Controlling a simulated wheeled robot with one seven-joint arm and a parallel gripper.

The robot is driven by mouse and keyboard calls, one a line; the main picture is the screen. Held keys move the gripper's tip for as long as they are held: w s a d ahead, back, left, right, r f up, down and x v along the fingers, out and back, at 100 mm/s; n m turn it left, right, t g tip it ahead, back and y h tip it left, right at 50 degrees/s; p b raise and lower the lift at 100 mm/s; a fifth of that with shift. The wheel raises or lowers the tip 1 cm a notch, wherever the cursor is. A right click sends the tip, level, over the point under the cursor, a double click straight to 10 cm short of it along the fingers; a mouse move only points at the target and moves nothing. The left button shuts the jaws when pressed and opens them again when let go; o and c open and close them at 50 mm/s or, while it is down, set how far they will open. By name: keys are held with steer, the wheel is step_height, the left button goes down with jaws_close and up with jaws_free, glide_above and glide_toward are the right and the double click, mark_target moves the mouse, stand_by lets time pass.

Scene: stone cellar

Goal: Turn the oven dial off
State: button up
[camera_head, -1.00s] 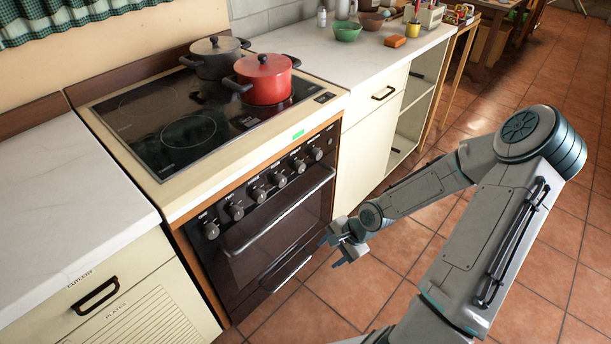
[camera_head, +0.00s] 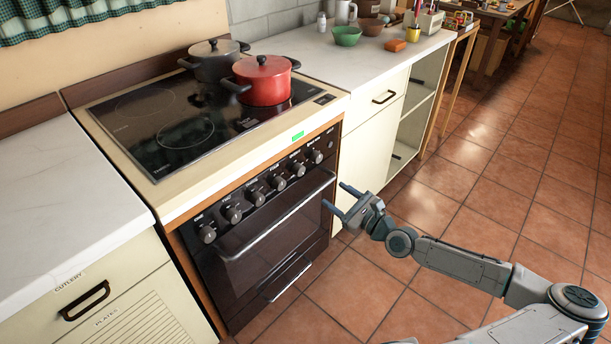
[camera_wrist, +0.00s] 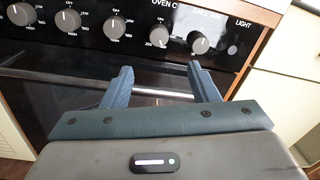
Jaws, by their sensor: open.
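The oven (camera_head: 265,235) has a dark front with a row of grey dials below the hob. In the wrist view, a label beginning "OVEN C" stands above one dial (camera_wrist: 158,37), second from the right. A partly legible label stands above the rightmost dial (camera_wrist: 198,43). The same two dials show in the head view, second from right (camera_head: 298,168) and rightmost (camera_head: 316,156). The exact pointer settings are too small to tell. My gripper (camera_head: 338,195) is open and empty, in front of the oven's right side, lower than the dials. Its fingers (camera_wrist: 160,70) point toward the panel, apart from it.
An oven handle bar (camera_head: 280,215) runs below the dials. A red pot (camera_head: 263,82) and a dark pot (camera_head: 213,60) stand on the hob. A cream cabinet (camera_head: 365,145) adjoins the oven's right side. Tiled floor (camera_head: 370,295) lies open in front.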

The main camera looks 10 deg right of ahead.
mark_target(302, 172)
steer(key=p+x, duration=0.2)
steer(key=x, duration=1.1)
steer(key=shift+a, duration=0.15)
steer(key=c, duration=1)
